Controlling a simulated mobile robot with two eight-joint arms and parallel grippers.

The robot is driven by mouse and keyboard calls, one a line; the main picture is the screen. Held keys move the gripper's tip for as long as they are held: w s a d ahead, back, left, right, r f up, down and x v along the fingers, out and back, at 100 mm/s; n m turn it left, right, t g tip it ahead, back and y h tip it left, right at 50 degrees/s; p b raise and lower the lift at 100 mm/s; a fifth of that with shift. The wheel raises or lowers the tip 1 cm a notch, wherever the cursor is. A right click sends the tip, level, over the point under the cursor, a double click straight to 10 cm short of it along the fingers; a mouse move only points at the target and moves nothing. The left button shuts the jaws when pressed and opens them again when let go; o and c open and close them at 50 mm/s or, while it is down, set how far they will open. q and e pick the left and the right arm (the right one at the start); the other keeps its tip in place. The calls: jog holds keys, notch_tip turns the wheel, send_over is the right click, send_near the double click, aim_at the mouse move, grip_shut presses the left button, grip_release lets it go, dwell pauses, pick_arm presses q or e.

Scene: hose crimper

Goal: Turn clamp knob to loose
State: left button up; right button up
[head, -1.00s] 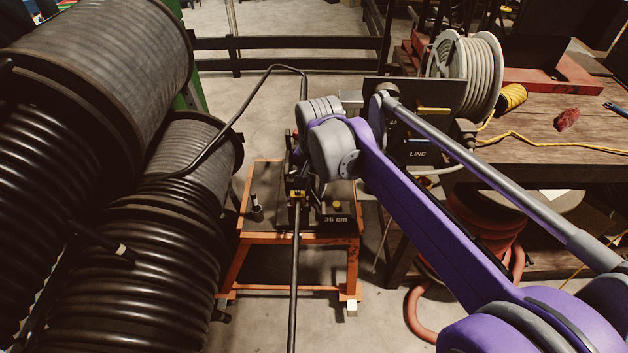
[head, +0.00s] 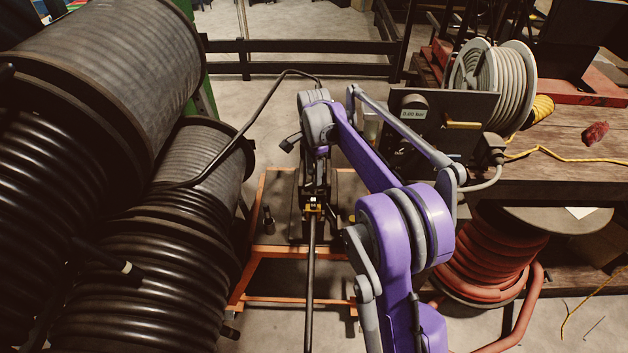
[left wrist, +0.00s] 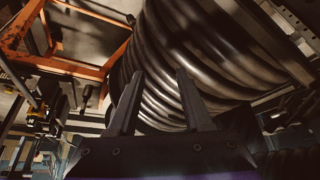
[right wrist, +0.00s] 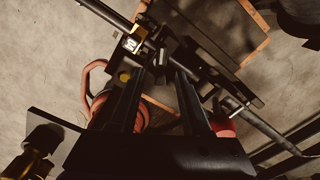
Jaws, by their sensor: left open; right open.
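The black clamp with a yellow label (head: 314,206) sits on the orange-framed stand (head: 262,250), around the black hose. My left gripper (left wrist: 160,72) is open and empty in front of the black hose coils, away from the clamp.
Large black hose reels (head: 130,260) fill the left. A black panel (head: 470,110) with a round gauge or knob (head: 413,107) stands right, beside a grey hose reel (head: 505,80) and wooden bench (head: 570,150). Red hose coils (head: 490,255) lie under the bench.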

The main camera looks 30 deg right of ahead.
aim_at(314, 187)
jog(key=shift+f, duration=1.7)
grip_shut()
